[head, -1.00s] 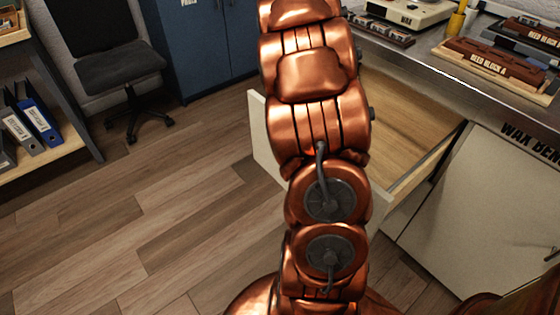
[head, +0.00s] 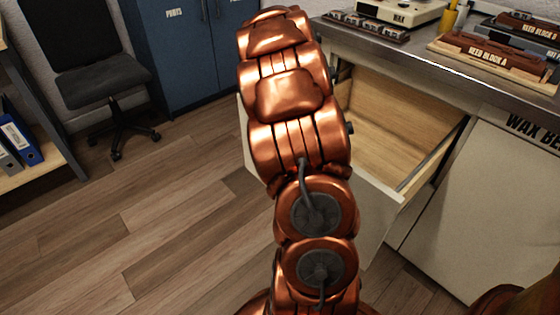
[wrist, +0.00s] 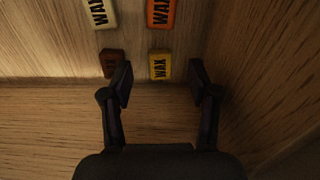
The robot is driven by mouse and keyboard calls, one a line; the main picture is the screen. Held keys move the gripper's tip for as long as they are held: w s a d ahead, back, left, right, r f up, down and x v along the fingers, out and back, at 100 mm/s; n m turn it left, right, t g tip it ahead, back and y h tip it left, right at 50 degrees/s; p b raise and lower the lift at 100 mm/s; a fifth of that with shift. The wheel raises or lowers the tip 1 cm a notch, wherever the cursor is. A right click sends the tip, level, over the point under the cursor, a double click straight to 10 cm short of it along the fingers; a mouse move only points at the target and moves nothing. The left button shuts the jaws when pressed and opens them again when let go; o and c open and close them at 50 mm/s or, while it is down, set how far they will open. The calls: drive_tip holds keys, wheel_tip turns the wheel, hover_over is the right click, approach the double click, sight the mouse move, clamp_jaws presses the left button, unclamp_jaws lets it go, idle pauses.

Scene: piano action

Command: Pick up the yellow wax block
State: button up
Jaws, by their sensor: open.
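The yellow wax block (wrist: 159,66) lies on the wooden drawer floor in the wrist view, with dark lettering on its face. I cannot tell how far the fingers are above the block. A brown block (wrist: 112,63) lies left of it, partly behind the left fingertip. In the head view my copper arm hides part of the drawer, and neither my gripper nor the yellow block can be seen there.
A cream block (wrist: 101,13) and an orange block (wrist: 160,13) lie farther up in the wrist view. The open drawer (head: 395,120) sticks out of the bench (head: 480,85). Drawer walls stand close to the gripper. Wooden floor (head: 150,230) is clear at left.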

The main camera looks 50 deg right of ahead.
wheel_tip(320, 180, down, 4)
drive_tip(key=shift+s+r+b, duration=0.1)
drive_tip(key=shift+s+b, duration=0.05)
drive_tip(key=shift+b, duration=0.25)
drive_tip(key=c, duration=0.9)
drive_tip(key=shift+c, duration=0.2)
drive_tip(key=shift+r, duration=0.15)
